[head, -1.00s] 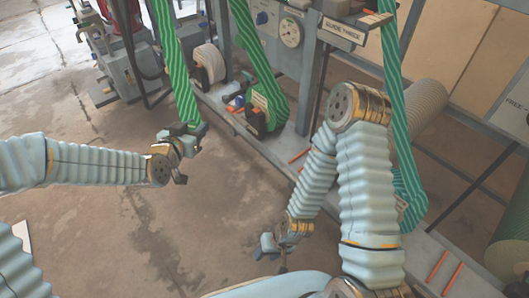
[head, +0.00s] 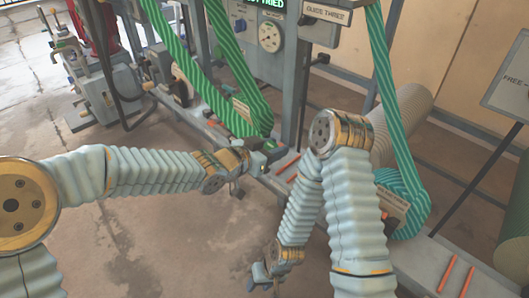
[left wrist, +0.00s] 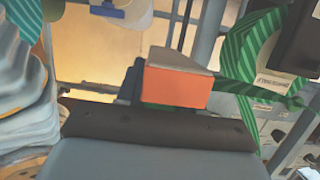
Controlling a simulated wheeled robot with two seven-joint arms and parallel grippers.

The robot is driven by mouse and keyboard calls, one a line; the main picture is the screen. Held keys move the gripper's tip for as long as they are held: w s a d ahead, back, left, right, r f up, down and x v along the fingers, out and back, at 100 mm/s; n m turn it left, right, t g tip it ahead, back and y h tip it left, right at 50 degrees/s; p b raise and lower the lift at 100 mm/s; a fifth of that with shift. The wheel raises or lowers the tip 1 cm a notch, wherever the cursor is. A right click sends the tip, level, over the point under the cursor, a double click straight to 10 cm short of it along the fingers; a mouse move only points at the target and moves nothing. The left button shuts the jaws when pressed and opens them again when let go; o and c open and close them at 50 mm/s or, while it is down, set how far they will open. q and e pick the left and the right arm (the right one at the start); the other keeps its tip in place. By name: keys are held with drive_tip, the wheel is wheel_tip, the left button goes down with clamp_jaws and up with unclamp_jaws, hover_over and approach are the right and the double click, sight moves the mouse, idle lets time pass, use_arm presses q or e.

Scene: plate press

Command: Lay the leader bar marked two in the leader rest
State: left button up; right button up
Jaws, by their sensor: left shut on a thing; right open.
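A green striped web (head: 185,65) runs down from the upper left to my left gripper (head: 262,158). The gripper is shut on the leader bar at the web's lower end, beside the low rail of the machine. Fingers and web mostly hide the bar, and I cannot read its mark. In the left wrist view, an orange-faced block with a grey top (left wrist: 176,86) shows just beyond the hand, with green striped web behind it. Orange strips (head: 288,164) lie on the rail just right of the gripper; I cannot tell whether they mark the leader rest. My right gripper (head: 262,279) is open and empty, low over the floor.
A second green web loop (head: 245,85) with a label hangs close behind my left gripper. Another web (head: 385,80) hangs at the right, with more orange strips (head: 456,273) on the rail below. A gauge panel (head: 268,37) stands behind. Open floor lies in front.

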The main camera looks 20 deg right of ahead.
use_arm(q)
hover_over(297, 166)
wheel_tip(297, 166, down, 6)
drive_tip(key=shift+s+r, duration=0.1)
drive_tip(key=shift+r, duration=0.05)
wheel_tip(297, 166, down, 4)
drive_tip(key=b, duration=0.3)
drive_tip(key=shift+f+b, duration=0.85)
drive_tip(key=shift+b, duration=0.1)
drive_tip(key=o, duration=1.2)
drive_tip(key=p+v, duration=0.1)
drive_tip(key=v, duration=1.2)
drive_tip(key=shift+s+a+r+p, duration=0.15)
drive_tip(key=shift+s+a+p, duration=0.05)
drive_tip(key=shift+a+p, duration=0.1)
